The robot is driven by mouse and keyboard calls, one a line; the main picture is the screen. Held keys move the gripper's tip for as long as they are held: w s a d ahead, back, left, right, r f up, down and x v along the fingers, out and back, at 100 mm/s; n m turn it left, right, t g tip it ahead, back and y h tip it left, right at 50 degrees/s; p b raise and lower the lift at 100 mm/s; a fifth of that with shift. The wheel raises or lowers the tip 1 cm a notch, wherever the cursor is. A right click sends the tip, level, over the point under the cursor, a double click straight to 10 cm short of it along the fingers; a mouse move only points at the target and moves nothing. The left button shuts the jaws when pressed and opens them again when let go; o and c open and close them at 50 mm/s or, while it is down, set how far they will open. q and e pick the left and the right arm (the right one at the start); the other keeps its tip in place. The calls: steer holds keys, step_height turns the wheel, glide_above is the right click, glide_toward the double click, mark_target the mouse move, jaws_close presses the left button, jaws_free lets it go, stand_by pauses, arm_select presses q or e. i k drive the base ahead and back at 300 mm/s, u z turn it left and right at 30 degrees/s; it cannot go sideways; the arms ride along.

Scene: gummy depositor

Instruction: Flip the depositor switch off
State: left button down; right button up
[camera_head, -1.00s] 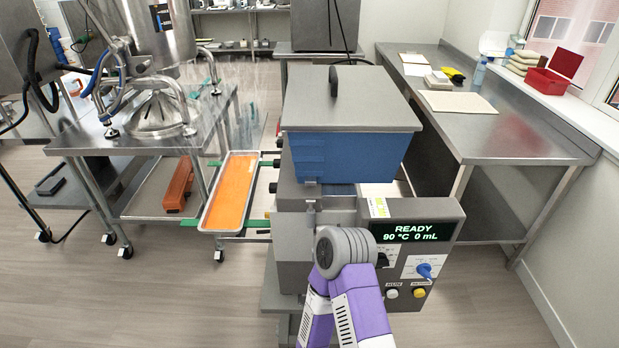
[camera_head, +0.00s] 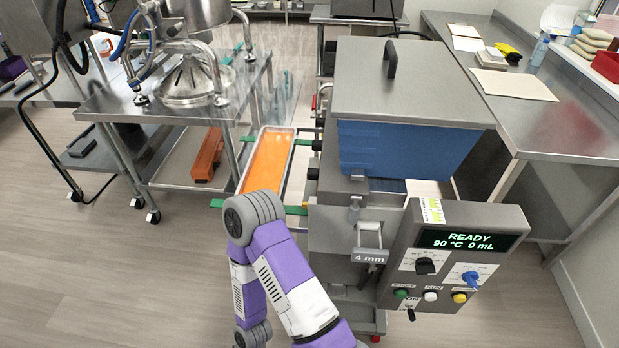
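The depositor (camera_head: 380,215) is a grey machine with a blue hopper (camera_head: 400,150) under a closed grey lid. Its tilted control panel (camera_head: 490,250) is at the right, with a lit display (camera_head: 468,240) reading "READY 90 °C 0 mL". A small black toggle switch (camera_head: 410,314) sticks out at the panel's lower left edge; its label and exact position are too small to tell. Above it are a black knob (camera_head: 426,266), a blue knob (camera_head: 470,279), and green (camera_head: 401,294), white (camera_head: 430,296) and yellow (camera_head: 460,298) buttons. Neither gripper shows. A purple and white arm of mine is left of the panel.
A tray of orange filling (camera_head: 268,163) lies on green-ended rails behind the depositor's left side. A steel table (camera_head: 120,105) with a kettle stands at left, a steel counter (camera_head: 550,125) at right. The floor at left is clear.

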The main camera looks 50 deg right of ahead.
mark_target(411, 316)
steer(key=u, duration=0.6)
steer(key=i, duration=1.8)
steer(key=z, duration=4.2)
steer(key=i, duration=0.5)
steer(key=u, duration=0.1)
